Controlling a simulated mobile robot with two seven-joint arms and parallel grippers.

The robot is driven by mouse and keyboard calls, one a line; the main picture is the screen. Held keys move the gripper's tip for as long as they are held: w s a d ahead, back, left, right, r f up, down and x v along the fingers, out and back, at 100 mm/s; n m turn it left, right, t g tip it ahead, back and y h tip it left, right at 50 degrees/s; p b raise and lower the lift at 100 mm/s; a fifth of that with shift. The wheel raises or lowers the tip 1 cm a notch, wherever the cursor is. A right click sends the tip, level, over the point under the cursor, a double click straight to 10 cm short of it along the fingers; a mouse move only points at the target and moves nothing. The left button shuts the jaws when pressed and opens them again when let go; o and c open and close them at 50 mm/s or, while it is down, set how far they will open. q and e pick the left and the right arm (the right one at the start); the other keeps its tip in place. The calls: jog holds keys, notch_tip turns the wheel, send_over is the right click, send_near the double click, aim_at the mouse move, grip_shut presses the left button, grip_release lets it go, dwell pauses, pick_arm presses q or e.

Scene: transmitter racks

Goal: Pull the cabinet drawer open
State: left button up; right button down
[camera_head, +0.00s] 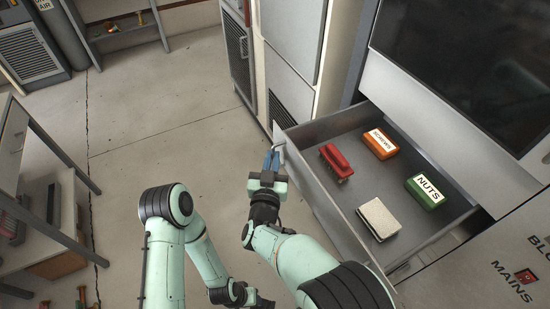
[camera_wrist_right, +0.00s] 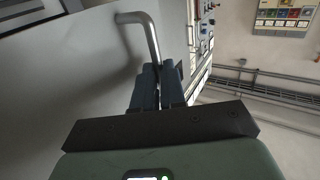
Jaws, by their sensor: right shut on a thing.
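The cabinet drawer (camera_head: 330,222) is pulled well out from the grey cabinet, and its inside shows from above. My right gripper (camera_head: 271,160) is at the outer side of the drawer front, near its far end. In the right wrist view, the fingers (camera_wrist_right: 158,88) are shut on the bent metal bar handle (camera_wrist_right: 153,44) beside the pale drawer front (camera_wrist_right: 75,75). The fingers hide part of the handle. My left arm is folded low in the head view, with its end (camera_head: 262,302) near the bottom edge; its jaws are not clear.
A table (camera_head: 18,135) stands at the left. The floor (camera_head: 165,125) between is clear.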

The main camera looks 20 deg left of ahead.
jog(key=c, duration=1.2)
grip_release()
jog(key=shift+s, duration=0.1)
pick_arm(q)
jog(key=shift+s+d+r+g+p, duration=0.35)
jog(key=shift+s+r+p, duration=0.3)
jog(key=shift+s, duration=0.25)
pick_arm(e)
jog(key=s+d, duration=0.1)
jog(key=s, duration=0.7)
jog(key=s+d, duration=0.1)
jog(key=s, duration=0.4)
jog(key=shift+d, duration=0.35)
pick_arm(q)
jog(key=shift+r, duration=0.1)
